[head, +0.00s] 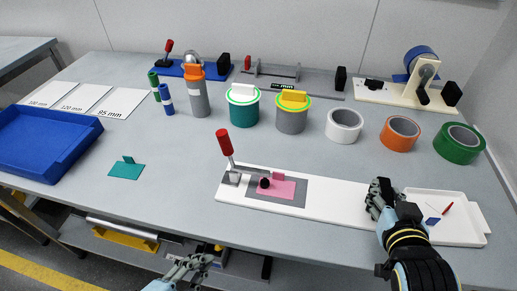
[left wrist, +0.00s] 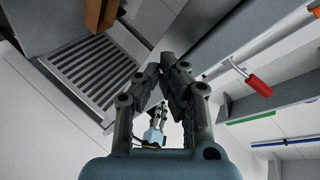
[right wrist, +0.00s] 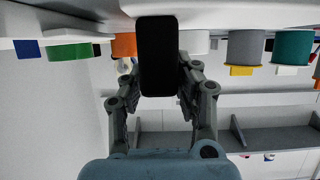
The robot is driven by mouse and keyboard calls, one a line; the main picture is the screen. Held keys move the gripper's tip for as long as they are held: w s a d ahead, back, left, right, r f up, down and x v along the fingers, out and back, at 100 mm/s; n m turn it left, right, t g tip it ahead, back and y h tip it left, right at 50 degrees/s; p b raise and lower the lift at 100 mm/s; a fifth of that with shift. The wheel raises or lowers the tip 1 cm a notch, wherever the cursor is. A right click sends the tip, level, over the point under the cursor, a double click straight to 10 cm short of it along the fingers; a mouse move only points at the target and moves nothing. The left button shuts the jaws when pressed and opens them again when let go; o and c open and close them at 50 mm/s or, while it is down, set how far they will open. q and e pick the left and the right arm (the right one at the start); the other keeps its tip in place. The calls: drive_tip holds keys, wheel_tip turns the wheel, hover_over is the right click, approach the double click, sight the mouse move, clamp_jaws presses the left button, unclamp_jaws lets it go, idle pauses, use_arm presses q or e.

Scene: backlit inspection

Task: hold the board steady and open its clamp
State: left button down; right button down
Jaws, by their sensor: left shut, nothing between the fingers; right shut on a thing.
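The long white board (head: 335,203) lies along the front of the table. On its left part are a grey plate (head: 292,200), a pink piece (head: 279,188) and the clamp (head: 233,177). The clamp's red handle (head: 224,142) stands up, leaning slightly left, and its black tip (head: 265,183) is over the pink piece's left edge. My right gripper (head: 378,196) is at the board's right end, shut on a black block (right wrist: 158,55), which hides part of the fingers in the right wrist view. My left gripper (head: 201,262) is shut and empty, low in front of the table edge, apart from the clamp.
A white tray (head: 462,234) with small red and blue pieces lies right of the board. Tape rolls (head: 400,134), lidded canisters (head: 243,112) and other fixtures stand behind. A teal piece (head: 126,170) and a blue tray (head: 75,170) are at left. Table between them and the board is clear.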

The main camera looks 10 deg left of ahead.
use_arm(q)
drive_tip(key=w+d+r+m+t+h, duration=0.15)
drive_tip(key=w+r+m, duration=0.25)
drive_tip(key=r, duration=0.4)
drive_tip(key=w+d+r+m+t+h, duration=0.1)
drive_tip(key=w+r+m+t+h, duration=0.15)
drive_tip(key=r, duration=0.65)
drive_tip(key=w+d, duration=0.1)
drive_tip(key=w, duration=0.8)
drive_tip(key=shift+w+d+m+g+h, duration=0.15)
drive_tip(key=shift+w+m+g+h, duration=0.2)
drive_tip(key=shift+m+h, duration=0.1)
drive_tip(key=shift+r, duration=0.1)
